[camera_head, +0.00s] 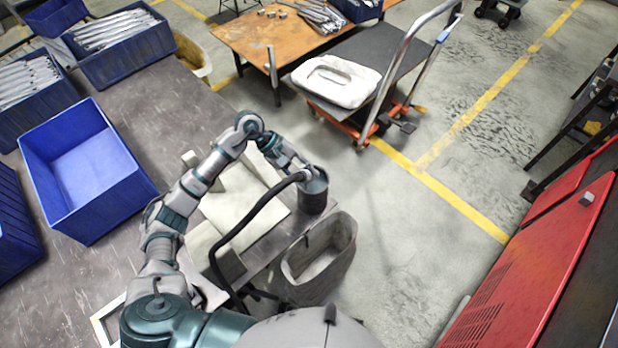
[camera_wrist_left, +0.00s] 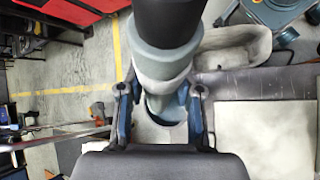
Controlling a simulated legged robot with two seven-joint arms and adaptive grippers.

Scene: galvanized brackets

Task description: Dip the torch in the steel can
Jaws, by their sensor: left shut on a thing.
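My left gripper (camera_head: 303,167) is over the far edge of the bench, at the mouth of the dark steel can (camera_head: 313,197). In the left wrist view its fingers (camera_wrist_left: 160,92) are closed on both sides of the torch (camera_wrist_left: 165,58), a grey body with a black end. A black hose (camera_head: 250,212) curves from the torch down to the left. My right gripper is not in view.
A grey bin (camera_head: 320,258) stands close beside the can. Blue crates (camera_head: 85,165) occupy the bench's left side. A cart with an orange base (camera_head: 350,118) stands on the floor beyond, and a red machine (camera_head: 535,270) is at right. Floor between them is open.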

